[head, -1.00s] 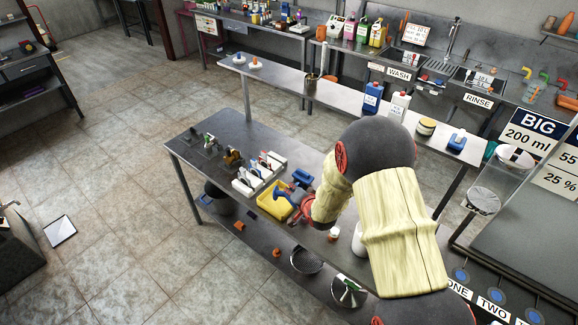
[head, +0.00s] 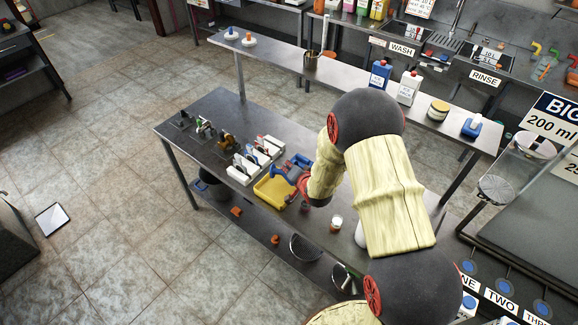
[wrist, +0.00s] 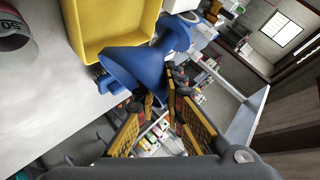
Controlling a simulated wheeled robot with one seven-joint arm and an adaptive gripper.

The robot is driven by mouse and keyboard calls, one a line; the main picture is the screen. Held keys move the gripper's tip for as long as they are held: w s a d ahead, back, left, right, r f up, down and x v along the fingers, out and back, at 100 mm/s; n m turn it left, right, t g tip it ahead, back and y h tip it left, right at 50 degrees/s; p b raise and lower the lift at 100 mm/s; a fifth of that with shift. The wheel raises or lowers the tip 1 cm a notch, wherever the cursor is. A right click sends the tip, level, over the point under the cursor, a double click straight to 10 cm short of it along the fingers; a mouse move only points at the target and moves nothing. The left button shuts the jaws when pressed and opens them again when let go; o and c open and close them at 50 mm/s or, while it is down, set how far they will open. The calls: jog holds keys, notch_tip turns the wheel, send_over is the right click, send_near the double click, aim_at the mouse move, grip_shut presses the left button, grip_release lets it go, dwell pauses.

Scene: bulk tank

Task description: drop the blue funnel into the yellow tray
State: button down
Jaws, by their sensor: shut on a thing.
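The blue funnel (wrist: 132,68) is in my gripper (wrist: 160,100), whose fingers close on it near its lower edge in the wrist view. In the head view the funnel (head: 286,172) is at the far side of the yellow tray's rim, and I cannot tell whether it touches the tray. The yellow tray (wrist: 98,45) fills the top left of the wrist view, with the funnel partly overlapping its near edge. In the head view the tray (head: 266,192) lies on the metal table and looks empty. My arm hides the table to its right.
A white rack (head: 243,170) with several items stands left of the tray. A small white cup (head: 336,222) with an orange-brown band is right of it. Bottles, including a blue one (head: 380,74), stand on the shelf behind. The table's left end holds several small clamps.

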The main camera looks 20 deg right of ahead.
jog(key=shift+f, duration=0.8)
jog(key=c, duration=1.8)
grip_release()
jog(key=shift+s, duration=0.1)
jog(key=v, duration=1.1)
jog(key=shift+s+r, duration=0.3)
